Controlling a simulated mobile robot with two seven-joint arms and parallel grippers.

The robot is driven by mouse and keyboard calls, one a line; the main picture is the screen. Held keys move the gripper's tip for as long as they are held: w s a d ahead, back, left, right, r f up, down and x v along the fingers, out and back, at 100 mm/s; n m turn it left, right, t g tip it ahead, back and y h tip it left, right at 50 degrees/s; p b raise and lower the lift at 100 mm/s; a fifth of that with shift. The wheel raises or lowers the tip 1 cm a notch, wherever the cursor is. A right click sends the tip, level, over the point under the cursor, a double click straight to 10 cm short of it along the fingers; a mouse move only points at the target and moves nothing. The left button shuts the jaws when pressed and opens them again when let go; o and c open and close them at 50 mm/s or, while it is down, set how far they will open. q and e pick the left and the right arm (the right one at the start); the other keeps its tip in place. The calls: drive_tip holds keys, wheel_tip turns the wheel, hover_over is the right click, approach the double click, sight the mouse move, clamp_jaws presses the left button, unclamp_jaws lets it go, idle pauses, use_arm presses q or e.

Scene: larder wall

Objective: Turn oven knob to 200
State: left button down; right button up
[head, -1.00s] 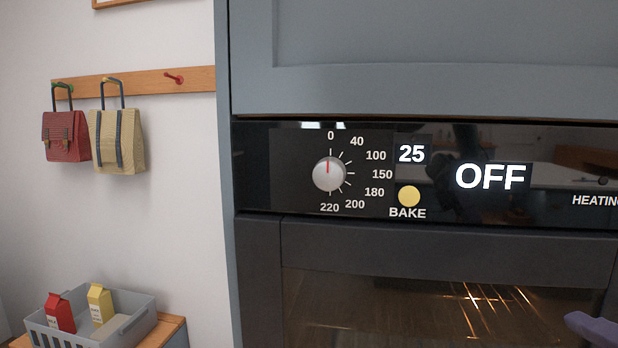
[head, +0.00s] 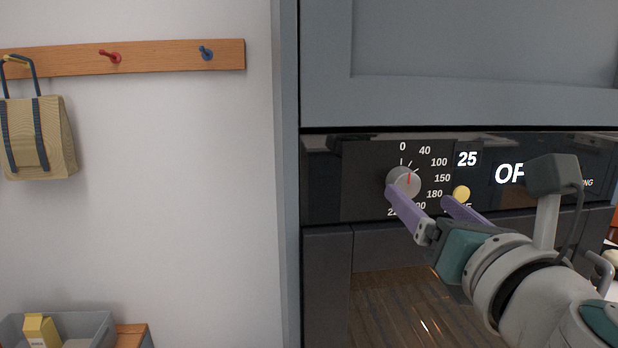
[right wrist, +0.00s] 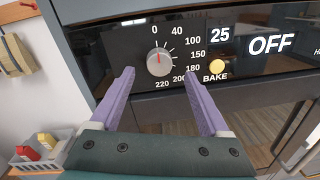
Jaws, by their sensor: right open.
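The oven knob (head: 405,182) is a round silver dial with a red pointer line on the black control panel (head: 325,185). It also shows in the right wrist view (right wrist: 160,62), its pointer up at about 0. The numbers 0 to 220 run clockwise around it; 200 is at the lower right. The display reads 25 and OFF. My right gripper (head: 418,196) is open in front of the panel. Its purple fingers are spread either side of the knob in the right wrist view (right wrist: 158,75), with the knob apparently free between them. My left gripper is not in view.
A yellow round BAKE button (head: 461,193) is right of the dial. The oven door (head: 420,300) is below and a grey cupboard front (head: 460,70) above. A peg rail (head: 150,57) with a beige bag (head: 40,135) is on the left wall.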

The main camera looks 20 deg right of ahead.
sight(407, 187)
drive_tip(key=shift+x, duration=2.3)
drive_tip(key=shift+c, duration=0.3)
clamp_jaws()
